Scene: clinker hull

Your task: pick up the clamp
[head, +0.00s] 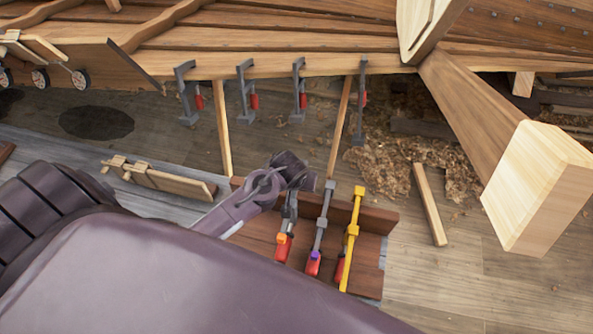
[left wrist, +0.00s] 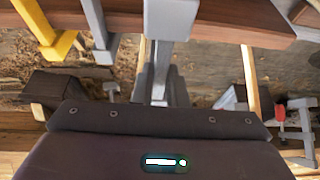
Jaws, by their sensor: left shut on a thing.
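Three bar clamps stand in a row at the wooden rack in the head view. The left one is a grey clamp (head: 290,213) with an orange-and-red handle. Beside it is a grey clamp with a purple-and-red handle (head: 319,232), then a yellow clamp (head: 352,232). My left gripper (head: 293,187) is shut on the upper end of the left grey clamp. In the left wrist view this held clamp (left wrist: 170,20) runs up the middle, with the other grey clamp (left wrist: 95,22) and the yellow clamp (left wrist: 50,38) to its left. The fingertip contact is partly hidden. My right gripper is out of view.
The wooden rack (head: 383,220) stands on the floor. Several more clamps (head: 247,92) hang on the hull's plank edge (head: 270,65) behind. A thick pale timber (head: 535,180) juts out at right. Wood shavings (head: 410,150) and a loose stick (head: 430,203) lie on the floor.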

